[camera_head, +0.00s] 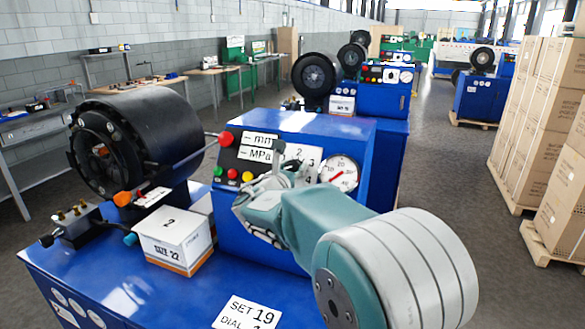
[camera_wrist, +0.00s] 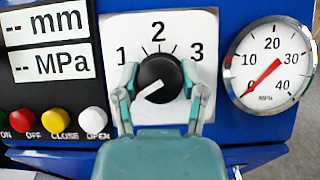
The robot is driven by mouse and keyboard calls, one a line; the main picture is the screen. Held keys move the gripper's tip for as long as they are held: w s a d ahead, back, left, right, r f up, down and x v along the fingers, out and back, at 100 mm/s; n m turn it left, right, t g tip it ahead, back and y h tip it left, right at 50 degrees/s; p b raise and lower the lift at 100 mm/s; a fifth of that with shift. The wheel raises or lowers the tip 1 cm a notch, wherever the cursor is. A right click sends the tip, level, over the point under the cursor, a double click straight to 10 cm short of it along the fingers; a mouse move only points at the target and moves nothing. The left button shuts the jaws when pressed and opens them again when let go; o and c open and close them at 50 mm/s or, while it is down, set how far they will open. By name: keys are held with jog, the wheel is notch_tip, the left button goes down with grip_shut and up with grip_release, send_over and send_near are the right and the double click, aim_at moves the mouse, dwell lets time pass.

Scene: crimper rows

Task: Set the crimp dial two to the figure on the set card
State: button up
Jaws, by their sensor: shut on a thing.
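The crimp dial (camera_wrist: 158,73) is a black knob on a white plate (camera_wrist: 205,28) marked 1, 2 and 3. Its white pointer line aims down and left, below the 1. My gripper (camera_wrist: 162,88) is shut on the knob, one finger at each side. In the head view my gripper (camera_head: 286,168) reaches the plate and mostly hides the knob. The set card (camera_head: 246,313) lies on the blue bench top at the bottom edge; it reads SET 19, with a DIAL line below whose figure is cut off.
A round gauge (camera_wrist: 270,65) is right of the dial, needle near zero. Red, yellow and white buttons (camera_wrist: 55,121) are left, under blank mm and MPa readouts. A white box (camera_head: 172,236) marked 2, SIZE 22, stands by the black crimp head (camera_head: 145,135). Stacked cartons (camera_head: 530,110) stand right.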

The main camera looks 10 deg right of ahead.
jog(key=shift+a+m, duration=0.1)
jog(key=shift+m, duration=0.3)
jog(key=m+g+h, duration=0.1)
jog(key=m+g, duration=0.1)
jog(key=m, duration=0.1)
jog(key=m+g+h, duration=0.2)
jog(key=m, duration=0.2)
jog(key=shift+w, duration=0.1)
jog(key=m+g, duration=0.2)
jog(key=m, duration=0.1)
jog(key=m+g, duration=0.1)
jog(key=m, duration=0.3)
jog(key=shift+f+g+h, duration=0.1)
jog(key=shift+g+h, duration=0.2)
jog(key=shift+g, duration=0.1)
jog(key=shift+m, duration=0.3)
jog(key=o, duration=1.1)
jog(key=shift+o, duration=0.2)
